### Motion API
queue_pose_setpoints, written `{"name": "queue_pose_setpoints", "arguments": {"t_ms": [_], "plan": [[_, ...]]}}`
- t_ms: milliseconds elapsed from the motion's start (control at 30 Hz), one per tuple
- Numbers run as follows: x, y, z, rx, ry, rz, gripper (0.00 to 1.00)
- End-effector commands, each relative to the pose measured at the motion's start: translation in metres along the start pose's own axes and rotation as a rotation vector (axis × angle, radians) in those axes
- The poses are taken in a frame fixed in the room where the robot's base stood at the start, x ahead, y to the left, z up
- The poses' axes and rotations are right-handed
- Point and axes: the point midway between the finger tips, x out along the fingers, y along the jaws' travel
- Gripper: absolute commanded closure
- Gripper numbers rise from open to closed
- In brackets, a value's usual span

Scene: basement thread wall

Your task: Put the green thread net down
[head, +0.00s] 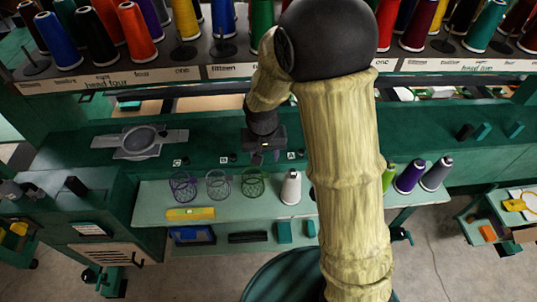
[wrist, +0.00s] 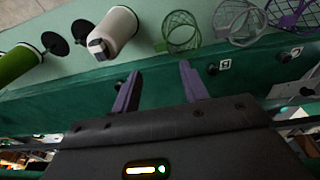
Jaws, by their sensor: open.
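The green thread net (head: 252,184) is an open wire-mesh cup standing on the pale green shelf (head: 150,205), at the right end of a row of three nets. It also shows in the wrist view (wrist: 183,33), just beyond my fingertips. My gripper (head: 264,158) is above and behind the shelf, close to the green net. In the wrist view my gripper (wrist: 160,70) has its two purple-grey fingers apart with nothing between them. The fingers look clear of the net.
A grey net (head: 218,184) and a purple net (head: 183,186) stand left of the green one. A white thread cone (head: 291,187) stands to its right. Green, purple and grey cones (head: 436,174) stand farther right. A yellow level (head: 190,214) lies on the shelf's front edge.

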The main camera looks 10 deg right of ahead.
Motion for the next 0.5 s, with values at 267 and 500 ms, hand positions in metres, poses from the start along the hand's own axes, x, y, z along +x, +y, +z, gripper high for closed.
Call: {"name": "queue_pose_setpoints", "arguments": {"t_ms": [267,500], "plan": [[-0.031,0.041,0.027,-0.002,0.034,-0.024,0.56],[-0.065,0.093,0.086,-0.021,0.097,-0.04,0.56]]}}
